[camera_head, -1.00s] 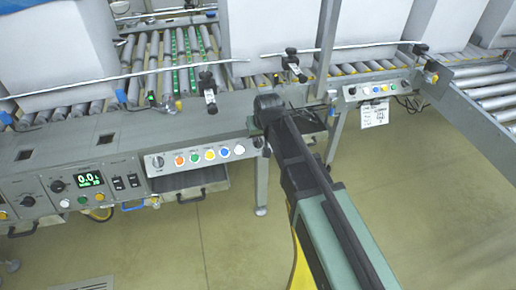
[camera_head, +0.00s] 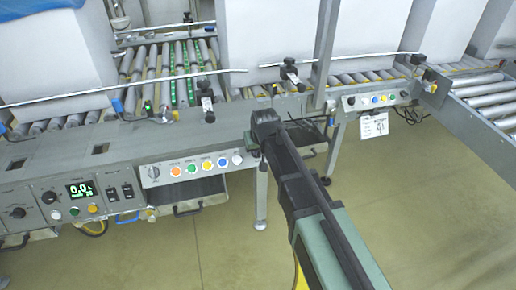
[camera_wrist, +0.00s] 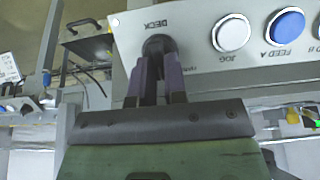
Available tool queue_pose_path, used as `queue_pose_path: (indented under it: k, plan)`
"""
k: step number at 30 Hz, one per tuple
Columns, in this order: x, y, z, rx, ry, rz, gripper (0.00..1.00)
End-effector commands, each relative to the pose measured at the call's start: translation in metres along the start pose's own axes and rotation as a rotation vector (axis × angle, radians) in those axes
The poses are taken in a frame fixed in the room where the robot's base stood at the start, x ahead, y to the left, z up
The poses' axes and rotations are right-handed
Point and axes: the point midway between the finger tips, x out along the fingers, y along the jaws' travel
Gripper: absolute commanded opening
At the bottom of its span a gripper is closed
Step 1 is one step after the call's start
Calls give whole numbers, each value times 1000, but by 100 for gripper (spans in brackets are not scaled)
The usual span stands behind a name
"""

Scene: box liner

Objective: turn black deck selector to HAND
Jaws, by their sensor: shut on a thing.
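The black deck selector (camera_wrist: 158,44) sits on the light grey panel (camera_wrist: 200,60) in the wrist view, beside the upside-down word DECK. My gripper (camera_wrist: 160,65) is shut on this knob, with a dark purple finger on either side. A small partly covered label, seeming to read HAND, lies just right of the fingers. The knob's pointer is hidden, so I cannot tell its setting. In the head view my dark wrist and arm cover the right end of the button panel (camera_head: 192,168) and the selector.
A white JOG button (camera_wrist: 231,33) and blue FEED A button (camera_wrist: 285,26) lie close beside the knob. Roller conveyors (camera_head: 170,75) carry large white boxes (camera_head: 265,45) behind. A second button panel (camera_head: 375,98) with a hanging tag (camera_head: 374,125) is to the right. The floor in front is clear.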

Motion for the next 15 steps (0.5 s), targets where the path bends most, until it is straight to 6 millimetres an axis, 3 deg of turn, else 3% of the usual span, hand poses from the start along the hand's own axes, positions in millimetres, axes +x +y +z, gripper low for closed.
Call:
queue_pose_path:
  k: [15]
  plan:
    - [3,-4,1,-218,-2,74,0]
